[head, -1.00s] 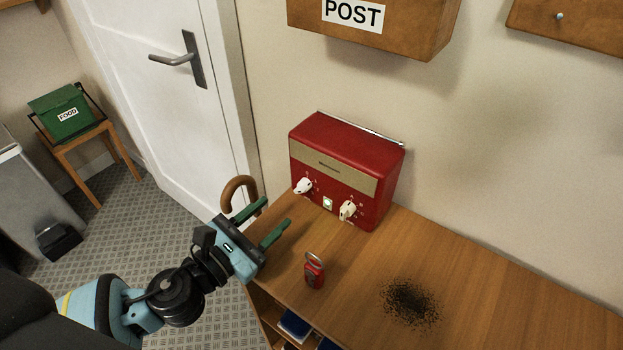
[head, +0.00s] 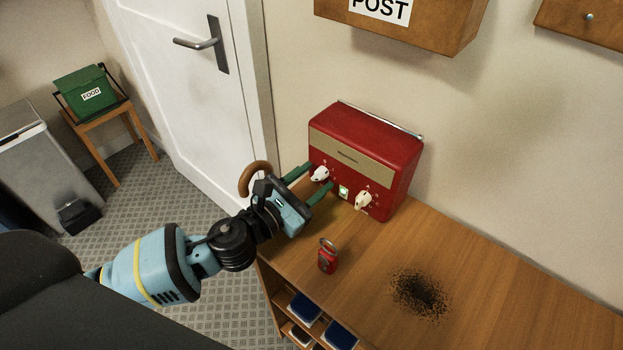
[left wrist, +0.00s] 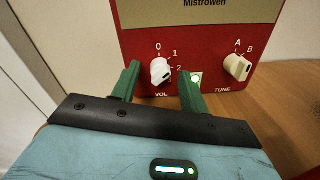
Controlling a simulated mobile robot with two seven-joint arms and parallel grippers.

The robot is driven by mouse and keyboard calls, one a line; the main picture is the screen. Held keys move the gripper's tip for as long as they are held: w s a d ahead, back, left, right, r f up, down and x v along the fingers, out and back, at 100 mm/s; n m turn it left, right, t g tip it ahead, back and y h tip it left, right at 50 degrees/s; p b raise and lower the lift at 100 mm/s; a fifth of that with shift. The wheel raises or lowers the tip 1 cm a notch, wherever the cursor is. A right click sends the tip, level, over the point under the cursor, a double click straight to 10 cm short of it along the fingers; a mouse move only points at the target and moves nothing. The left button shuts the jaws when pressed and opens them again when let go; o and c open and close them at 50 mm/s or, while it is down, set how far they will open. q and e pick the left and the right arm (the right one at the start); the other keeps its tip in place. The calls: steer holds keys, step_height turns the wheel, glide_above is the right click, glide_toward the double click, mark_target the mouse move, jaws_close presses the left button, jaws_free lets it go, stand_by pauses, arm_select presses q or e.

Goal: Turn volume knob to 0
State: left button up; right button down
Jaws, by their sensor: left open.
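The red radio (head: 362,150) stands on the wooden cabinet against the wall. Its white volume knob (head: 320,174) is at the left of the front face. In the left wrist view the volume knob (left wrist: 161,72) has the marks 0, 1 and 2 around its top and right, and VOL below. I cannot tell surely which mark it points to. My left gripper (head: 320,176) is open, with its green fingers on either side of the volume knob. It shows no clear grip on the knob. My right gripper is not in view.
The tune knob (left wrist: 238,68) and a small lit square (left wrist: 196,79) are right of the volume knob. A red keyring-like object (head: 327,260) and a dark speckled patch (head: 421,293) are on the cabinet top (head: 480,270). A brown curved handle (head: 252,177) rises by the cabinet's left edge.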

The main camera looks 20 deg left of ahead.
arm_select(q)
jaws_close()
stand_by(0.3)
steer(key=n, duration=0.3)
steer(key=shift+d+p, duration=0.1)
steer(key=shift+p, duration=0.25)
steer(key=n, duration=0.3)
steer(key=shift+n+p, duration=0.5)
steer(key=shift+n, duration=1.5)
